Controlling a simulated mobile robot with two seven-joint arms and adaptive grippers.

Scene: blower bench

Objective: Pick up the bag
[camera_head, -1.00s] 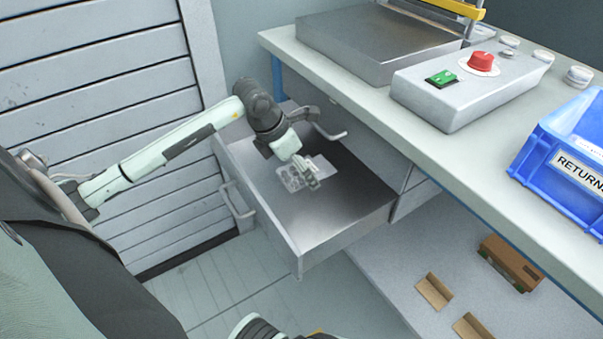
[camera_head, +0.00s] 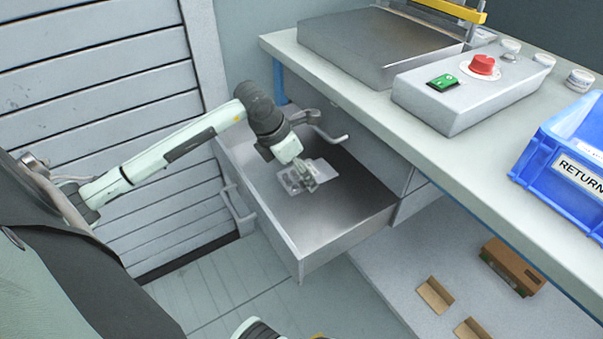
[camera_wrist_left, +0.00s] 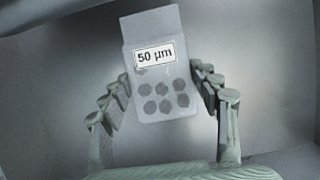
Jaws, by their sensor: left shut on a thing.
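A clear, flat bag (camera_head: 291,182) is in the open metal drawer (camera_head: 345,212) in the head view. In the left wrist view the bag (camera_wrist_left: 153,35) carries a white label reading "50 µm" and shows several dark hexagonal pieces. My left gripper (camera_head: 309,181) reaches down into the drawer and is shut on the bag, with one finger on each side of it. Whether the bag touches the drawer floor is hard to tell.
The drawer's walls surround the left gripper. The bench top (camera_head: 375,110) overhangs at the right, with a control box with a red button (camera_head: 482,64) and a blue bin (camera_head: 565,145). A lower shelf holds brown cartons (camera_head: 512,266). A slatted wall (camera_head: 95,110) stands at the left.

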